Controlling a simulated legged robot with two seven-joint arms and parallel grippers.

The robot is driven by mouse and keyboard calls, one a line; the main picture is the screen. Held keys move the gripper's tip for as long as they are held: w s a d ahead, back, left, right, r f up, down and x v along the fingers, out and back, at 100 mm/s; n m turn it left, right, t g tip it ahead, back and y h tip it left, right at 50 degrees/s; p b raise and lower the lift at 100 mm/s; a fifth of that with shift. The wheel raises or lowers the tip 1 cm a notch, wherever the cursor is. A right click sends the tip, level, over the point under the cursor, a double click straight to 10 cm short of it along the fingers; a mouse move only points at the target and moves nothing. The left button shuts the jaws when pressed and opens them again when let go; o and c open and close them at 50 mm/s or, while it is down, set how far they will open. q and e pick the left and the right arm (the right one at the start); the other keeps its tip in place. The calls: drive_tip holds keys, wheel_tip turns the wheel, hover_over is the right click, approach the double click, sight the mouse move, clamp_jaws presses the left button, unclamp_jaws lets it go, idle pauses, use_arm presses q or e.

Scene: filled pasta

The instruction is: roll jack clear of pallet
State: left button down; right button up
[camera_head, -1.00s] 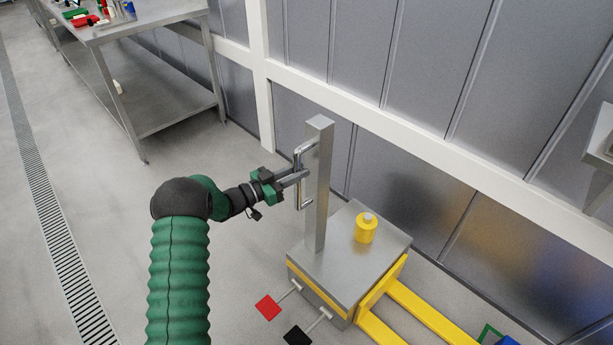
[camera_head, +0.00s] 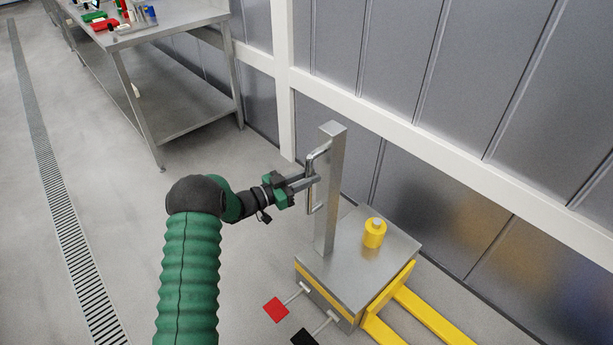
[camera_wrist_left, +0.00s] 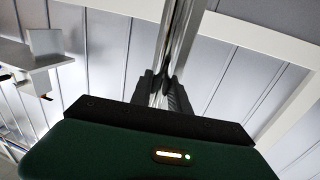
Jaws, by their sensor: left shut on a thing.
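The jack stands at the lower right of the head view, with a grey metal body (camera_head: 352,262), an upright post (camera_head: 328,195) and yellow forks (camera_head: 425,315). A yellow cylinder (camera_head: 375,233) sits on its top, and a red pedal (camera_head: 276,309) and a black pedal (camera_head: 304,337) stick out in front. My left gripper (camera_head: 311,181) is shut on the jack's handle (camera_head: 312,200), the bar on the post. The wrist view shows the fingers (camera_wrist_left: 165,90) around this bar. The pallet is not recognisable in view. My right gripper is not in view.
A steel table (camera_head: 165,30) with several coloured items stands at the upper left. A grey panelled wall (camera_head: 430,190) with white rails runs behind the jack. A floor drain grate (camera_head: 62,205) runs along the left. The floor between is clear.

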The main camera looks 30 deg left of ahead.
use_arm(q)
drive_tip(key=c, duration=1.6)
unclamp_jaws()
drive_tip(key=shift+d+f, duration=0.1)
drive_tip(key=shift+d, duration=0.2)
drive_tip(key=o, duration=0.3)
drive_tip(key=shift+o, duration=0.2)
drive_tip(key=p+v, duration=0.2)
drive_tip(key=v, duration=1.5)
drive_tip(key=shift+a, duration=0.25)
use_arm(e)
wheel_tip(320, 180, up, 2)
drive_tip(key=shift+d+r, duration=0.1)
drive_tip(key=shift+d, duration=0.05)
use_arm(q)
drive_tip(key=shift+w+f, duration=0.15)
